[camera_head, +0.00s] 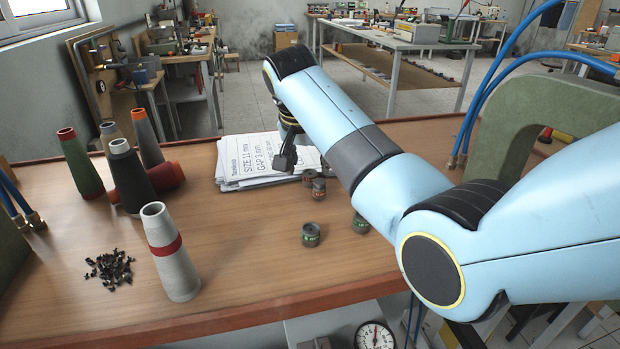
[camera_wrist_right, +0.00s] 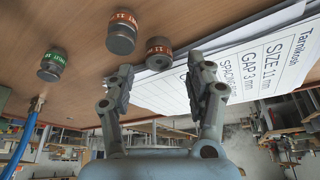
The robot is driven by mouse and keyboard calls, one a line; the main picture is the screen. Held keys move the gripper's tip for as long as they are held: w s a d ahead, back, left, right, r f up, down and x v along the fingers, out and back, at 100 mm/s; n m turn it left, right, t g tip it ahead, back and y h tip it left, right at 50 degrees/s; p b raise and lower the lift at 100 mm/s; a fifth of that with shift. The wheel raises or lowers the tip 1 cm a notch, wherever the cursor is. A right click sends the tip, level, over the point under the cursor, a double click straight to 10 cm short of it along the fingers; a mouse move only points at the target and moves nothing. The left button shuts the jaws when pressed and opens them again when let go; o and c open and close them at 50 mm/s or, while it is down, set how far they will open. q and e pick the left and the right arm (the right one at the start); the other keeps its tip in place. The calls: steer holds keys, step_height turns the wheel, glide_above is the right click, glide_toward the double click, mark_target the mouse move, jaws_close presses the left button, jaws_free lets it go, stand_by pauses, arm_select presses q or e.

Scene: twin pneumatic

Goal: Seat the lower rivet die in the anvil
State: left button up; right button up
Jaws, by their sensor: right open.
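Several small dark dies stand on the wooden bench. Two orange-banded dies, a nearer one (camera_head: 319,189) and one behind it (camera_head: 310,177), stand close together by the papers. Two green-banded dies (camera_head: 310,235) (camera_head: 361,223) stand nearer the front. The wrist view shows an orange-banded die marked 11 (camera_wrist_right: 122,36), another orange-banded die (camera_wrist_right: 159,47) and a green-banded die (camera_wrist_right: 51,67). My right gripper (camera_wrist_right: 160,80) is open and empty above the bench beside the papers; it shows partly in the head view (camera_head: 287,157). My left gripper is out of view. I cannot make out the anvil.
A paper stack (camera_head: 240,172) reads SIZE 11 mm, with a gap line. Green machine frames stand at the right (camera_head: 510,125) and left edge (camera_head: 10,250). Thread cones, including a white one (camera_head: 170,255), and small dark pieces (camera_head: 109,268) occupy the left.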

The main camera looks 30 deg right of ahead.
steer(key=x, duration=0.2)
steer(key=shift+w+d+f, duration=0.15)
steer(key=shift+d+f, duration=0.05)
steer(key=shift+f, duration=0.1)
jaws_close()
